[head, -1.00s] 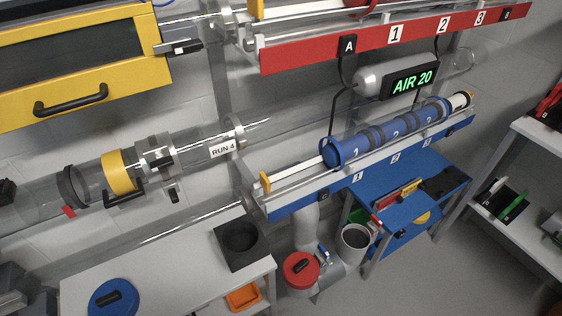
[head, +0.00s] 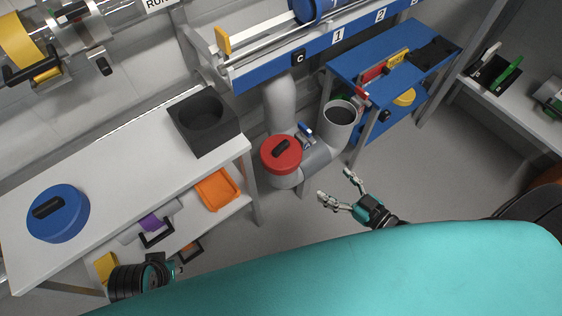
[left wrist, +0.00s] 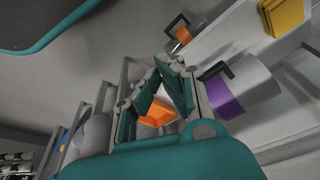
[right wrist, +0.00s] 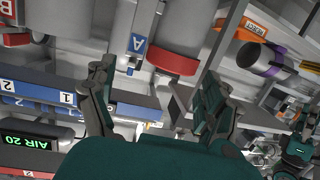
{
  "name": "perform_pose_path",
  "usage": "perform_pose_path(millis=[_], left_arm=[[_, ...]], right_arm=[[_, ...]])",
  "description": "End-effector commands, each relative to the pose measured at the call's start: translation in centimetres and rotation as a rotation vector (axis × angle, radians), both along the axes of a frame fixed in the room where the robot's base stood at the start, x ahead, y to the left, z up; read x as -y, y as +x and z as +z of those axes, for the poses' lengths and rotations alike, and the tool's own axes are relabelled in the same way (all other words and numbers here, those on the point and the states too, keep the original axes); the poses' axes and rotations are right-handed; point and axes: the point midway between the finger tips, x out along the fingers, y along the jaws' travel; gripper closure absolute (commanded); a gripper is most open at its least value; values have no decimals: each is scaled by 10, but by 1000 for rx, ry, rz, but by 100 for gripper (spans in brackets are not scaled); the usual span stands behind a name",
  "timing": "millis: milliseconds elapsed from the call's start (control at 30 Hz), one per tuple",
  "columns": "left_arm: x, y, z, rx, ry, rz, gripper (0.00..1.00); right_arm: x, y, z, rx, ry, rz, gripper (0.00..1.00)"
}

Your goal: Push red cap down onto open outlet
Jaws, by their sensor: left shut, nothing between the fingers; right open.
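The red cap (head: 281,154), with a black handle on top, sits on the left mouth of the grey pipework. The open outlet (head: 341,113) is a grey pipe with a dark, uncovered mouth to the cap's right. My right gripper (head: 336,186) is open and empty, to the right of the cap and below the open outlet in the head view. The right wrist view shows the red cap (right wrist: 173,62) between and beyond its spread fingers. My left gripper (head: 177,269) is shut and empty near the white bench's lower shelf. Its closed fingers show in the left wrist view (left wrist: 170,66).
A white bench (head: 120,190) at left bears a blue cap (head: 58,212) and a black block (head: 205,125); an orange tray (head: 217,189) is below. A blue table (head: 415,55) stands behind the open outlet. Floor (head: 410,180) is clear at right.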

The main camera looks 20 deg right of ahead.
Motion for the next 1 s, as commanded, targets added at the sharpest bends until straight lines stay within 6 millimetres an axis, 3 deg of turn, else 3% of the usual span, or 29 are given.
perform_pose_path(millis=[200,433,800,1000], left_arm=[[-2,-9,34,26,-1,3,100],[-3,-15,55,36,-2,4,100],[-3,-16,43,37,-1,5,100],[-3,-15,40,37,-1,5,100]], right_arm=[[-22,0,33,124,93,94,15],[-38,22,41,144,109,105,15],[-78,88,39,140,106,103,15],[-87,103,40,138,106,103,15]])
